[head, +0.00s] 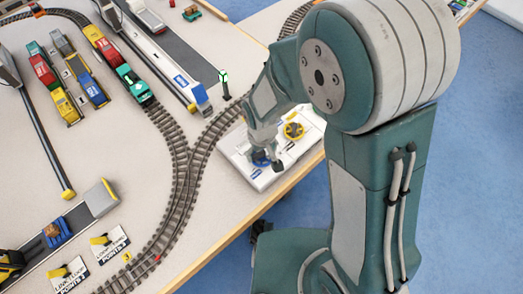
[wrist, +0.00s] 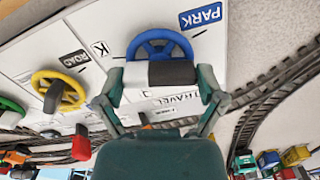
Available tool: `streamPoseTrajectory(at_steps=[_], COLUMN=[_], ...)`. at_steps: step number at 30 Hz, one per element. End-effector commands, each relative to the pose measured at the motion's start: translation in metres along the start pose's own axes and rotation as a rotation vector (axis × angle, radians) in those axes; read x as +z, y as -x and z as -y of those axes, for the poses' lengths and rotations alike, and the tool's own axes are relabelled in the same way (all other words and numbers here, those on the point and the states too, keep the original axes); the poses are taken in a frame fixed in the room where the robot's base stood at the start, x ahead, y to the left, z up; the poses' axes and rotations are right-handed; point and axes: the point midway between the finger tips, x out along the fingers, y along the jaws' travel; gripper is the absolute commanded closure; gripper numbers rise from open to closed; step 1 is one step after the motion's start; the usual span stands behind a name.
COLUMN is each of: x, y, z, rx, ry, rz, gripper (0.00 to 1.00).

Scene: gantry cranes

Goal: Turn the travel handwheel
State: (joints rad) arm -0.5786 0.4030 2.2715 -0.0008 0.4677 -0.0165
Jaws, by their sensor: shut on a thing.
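The travel handwheel is a blue wheel (wrist: 160,38) on a white panel beside a "TRAVEL" label, upper middle in the wrist view. In the head view the blue wheel (head: 260,161) is at the panel's near end, partly hidden by my gripper. In the head view my gripper (head: 268,152) reaches down to the blue wheel.
A yellow handwheel (wrist: 58,90) stands to the left in the wrist view, with a green wheel (wrist: 10,112) beyond. The white panel (head: 237,150) sits at the table edge. Rail track (head: 185,170) curves close by. A blue "PARK" label (wrist: 200,15) lies beside the blue wheel.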

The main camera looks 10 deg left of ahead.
Motion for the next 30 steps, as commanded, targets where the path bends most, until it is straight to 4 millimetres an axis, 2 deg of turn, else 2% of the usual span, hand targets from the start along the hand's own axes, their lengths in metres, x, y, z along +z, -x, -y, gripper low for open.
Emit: streamPoseTrajectory(at_steps=[12,13,14,25,30], x=[-0.002,-0.002,-0.002,-0.001,-0.002], y=[0.001,0.001,0.001,0.001,0.015], z=[0.000,0.000,0.000,0.000,0.000], rx=[-0.001,-0.001,-0.001,-0.001,-0.001], ry=[-0.011,-0.011,-0.011,-0.009,-0.009], rz=[-0.007,-0.007,-0.007,-0.003,-0.006], gripper=[0.59,0.07,0.00,0.00,0.00])
